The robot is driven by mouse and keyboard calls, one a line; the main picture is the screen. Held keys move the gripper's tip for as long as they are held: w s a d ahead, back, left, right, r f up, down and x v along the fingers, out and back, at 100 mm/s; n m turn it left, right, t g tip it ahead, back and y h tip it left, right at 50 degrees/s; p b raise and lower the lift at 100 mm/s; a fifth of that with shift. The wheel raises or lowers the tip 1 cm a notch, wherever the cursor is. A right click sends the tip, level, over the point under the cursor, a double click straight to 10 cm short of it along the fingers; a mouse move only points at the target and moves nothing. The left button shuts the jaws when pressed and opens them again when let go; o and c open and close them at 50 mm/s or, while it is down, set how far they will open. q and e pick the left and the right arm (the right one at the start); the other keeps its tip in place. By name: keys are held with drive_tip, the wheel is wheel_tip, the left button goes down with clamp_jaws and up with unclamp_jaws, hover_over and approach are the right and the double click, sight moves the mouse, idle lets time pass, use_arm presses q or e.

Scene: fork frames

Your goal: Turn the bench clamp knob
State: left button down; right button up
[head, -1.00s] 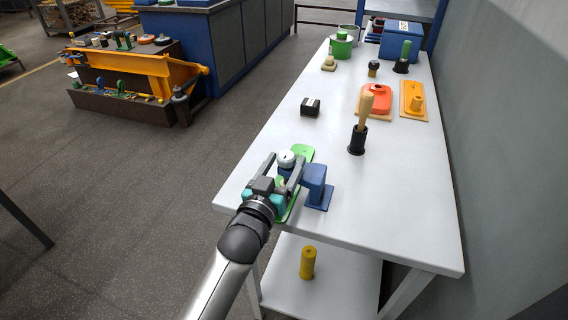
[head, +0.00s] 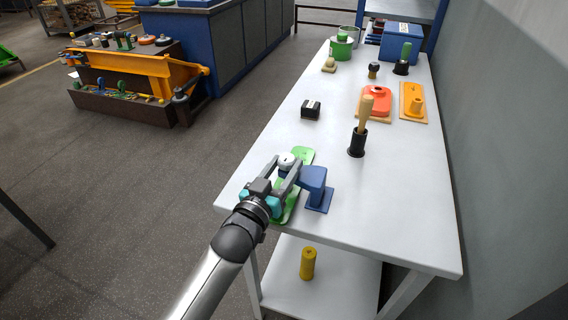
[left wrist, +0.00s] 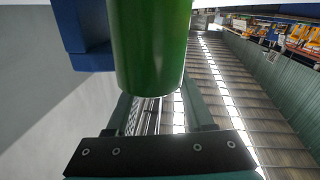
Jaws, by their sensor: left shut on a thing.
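The bench clamp stands near the front left edge of the white table, with a blue body (head: 313,180) and a green base piece (head: 302,154). The exact finger contact is hidden there. My right gripper is not in view.
Behind the clamp stand a black holder (head: 357,143) with a wooden-handled tool and a small black block (head: 311,109). Orange pieces (head: 377,99) and a green pot (head: 341,47) stand farther back. A yellow cylinder (head: 307,263) is on the lower shelf. The table right of the clamp is clear.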

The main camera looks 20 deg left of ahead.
use_arm(q)
drive_tip(key=shift+r+m+h+p, duration=0.1)
drive_tip(key=shift+m+h+p, duration=0.25)
drive_tip(key=shift+h, duration=0.25)
drive_tip(key=shift+c, duration=1.4)
unclamp_jaws()
drive_tip(key=shift+s+a, duration=0.15)
drive_tip(key=shift+s, duration=0.2)
drive_tip(key=s+a+p, duration=0.2)
drive_tip(key=s, duration=1.2)
drive_tip(key=shift+a, duration=0.4)
drive_tip(key=shift+s, duration=0.1)
